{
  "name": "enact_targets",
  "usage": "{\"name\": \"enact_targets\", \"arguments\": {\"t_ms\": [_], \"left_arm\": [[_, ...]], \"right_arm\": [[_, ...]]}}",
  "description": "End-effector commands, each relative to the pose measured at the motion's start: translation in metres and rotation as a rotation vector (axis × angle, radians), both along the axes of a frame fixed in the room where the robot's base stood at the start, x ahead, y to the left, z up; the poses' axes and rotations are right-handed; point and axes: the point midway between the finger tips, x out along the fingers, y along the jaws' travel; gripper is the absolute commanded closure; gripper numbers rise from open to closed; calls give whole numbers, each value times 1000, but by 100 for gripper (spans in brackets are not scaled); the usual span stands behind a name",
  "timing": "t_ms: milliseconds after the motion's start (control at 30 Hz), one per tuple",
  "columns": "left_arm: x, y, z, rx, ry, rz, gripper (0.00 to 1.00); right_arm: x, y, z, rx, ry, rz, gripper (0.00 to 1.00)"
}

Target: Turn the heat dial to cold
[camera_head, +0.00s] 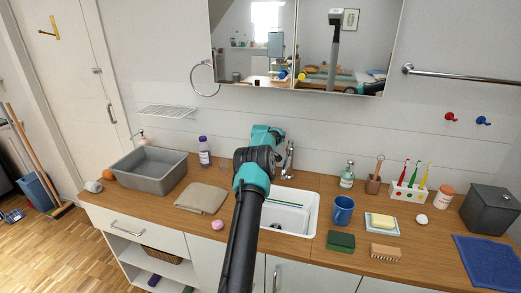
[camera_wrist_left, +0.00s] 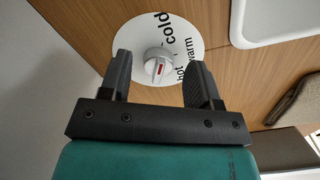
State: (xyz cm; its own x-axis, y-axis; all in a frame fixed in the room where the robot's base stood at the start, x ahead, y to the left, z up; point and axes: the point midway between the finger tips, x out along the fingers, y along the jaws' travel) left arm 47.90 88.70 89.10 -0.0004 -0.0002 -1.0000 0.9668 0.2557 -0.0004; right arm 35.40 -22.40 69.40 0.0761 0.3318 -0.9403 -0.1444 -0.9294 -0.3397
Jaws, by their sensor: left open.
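In the left wrist view, the heat dial is a round white plate (camera_wrist_left: 131,32) on the wooden counter, printed with the words cold, warm and hot. A small pale knob (camera_wrist_left: 159,67) with a red mark sits at its middle. I cannot tell for sure which word the red mark points to. My left gripper (camera_wrist_left: 158,63) is open, its dark fingers on either side of the knob, with gaps to it. Whether they are level with the knob is unclear. In the head view, my arm reaches up to the back of the counter near the tap (camera_head: 289,160). The dial and fingertips are hidden there.
The white sink (camera_head: 310,197) lies right of my arm in the head view. A folded beige towel (camera_head: 200,198), a purple bottle (camera_head: 204,152) and a grey basin (camera_head: 142,181) stand left. The mirror cabinet (camera_head: 345,45) hangs above.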

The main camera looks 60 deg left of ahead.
Motion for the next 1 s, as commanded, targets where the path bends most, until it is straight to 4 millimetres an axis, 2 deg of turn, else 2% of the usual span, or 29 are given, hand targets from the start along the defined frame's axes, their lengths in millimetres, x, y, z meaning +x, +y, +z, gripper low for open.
{"name": "enact_targets", "arguments": {"t_ms": [733, 1000], "left_arm": [[0, 0, 133, 3, -2, 1, 43], [1, 2, 151, 2, -1, 1, 43]], "right_arm": [[0, 0, 0, 0, 0, 0, 57], [0, 0, 0, 0, 0, 0, 57]]}}
